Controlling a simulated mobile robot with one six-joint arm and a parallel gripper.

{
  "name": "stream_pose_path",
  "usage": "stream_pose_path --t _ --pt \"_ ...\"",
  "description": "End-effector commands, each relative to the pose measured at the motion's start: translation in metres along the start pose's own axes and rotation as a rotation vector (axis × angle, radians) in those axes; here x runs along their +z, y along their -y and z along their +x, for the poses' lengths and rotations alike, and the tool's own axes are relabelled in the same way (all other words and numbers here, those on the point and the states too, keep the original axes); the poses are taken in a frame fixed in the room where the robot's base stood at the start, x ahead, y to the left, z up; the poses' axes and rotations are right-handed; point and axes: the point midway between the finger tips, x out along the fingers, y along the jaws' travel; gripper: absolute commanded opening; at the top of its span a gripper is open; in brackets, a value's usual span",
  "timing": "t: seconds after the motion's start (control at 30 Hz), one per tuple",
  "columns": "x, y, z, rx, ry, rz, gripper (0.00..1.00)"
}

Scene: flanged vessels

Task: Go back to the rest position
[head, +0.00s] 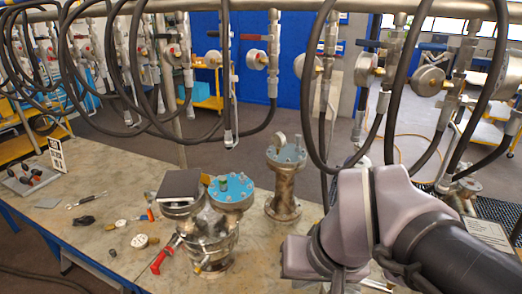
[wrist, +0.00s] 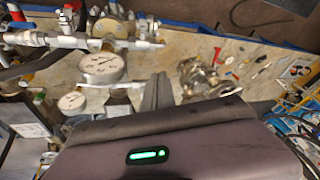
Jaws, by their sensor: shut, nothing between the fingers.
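My gripper (wrist: 158,80) shows in the wrist view as narrow grey fingers held together, with nothing between them, above the bench. In the head view my arm fills the lower right and hides the gripper. A metal vessel with a blue flange (head: 231,190) stands on the bench left of my arm. Beside it is another flanged top with a dark square plate (head: 180,186) on it. A separate flanged vessel (head: 285,178) stands upright farther back. Metal vessels (wrist: 203,76) also show in the wrist view, right of the fingers and apart from them.
Black hoses, valves and gauges (head: 430,80) hang from a pipe across the bench, close to my arm. A gauge (wrist: 103,67) shows near the fingers in the wrist view.

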Motion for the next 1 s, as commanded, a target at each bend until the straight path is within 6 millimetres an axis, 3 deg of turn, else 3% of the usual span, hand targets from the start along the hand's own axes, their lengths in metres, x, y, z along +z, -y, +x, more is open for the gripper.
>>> stream_pose_path --t 0.1,0.2,0.23,0.3,0.6,0.7,0.8,1.0 --pt "0.012 -0.018 -0.024 -0.049 -0.181 0.189 0.00" --pt "0.022 -0.031 -0.034 -0.087 -0.323 0.334 0.00" --pt "0.030 -0.034 -0.009 -0.085 -0.302 0.326 0.00" --pt "0.043 -0.038 0.024 -0.081 -0.284 0.324 0.00" --pt "0.100 -0.061 0.154 -0.069 -0.223 0.338 0.00" --pt "0.116 -0.067 0.189 -0.064 -0.205 0.342 0.00" --pt "0.123 -0.069 0.203 -0.062 -0.194 0.345 0.00" --pt "0.124 -0.069 0.203 -0.061 -0.191 0.345 0.00"
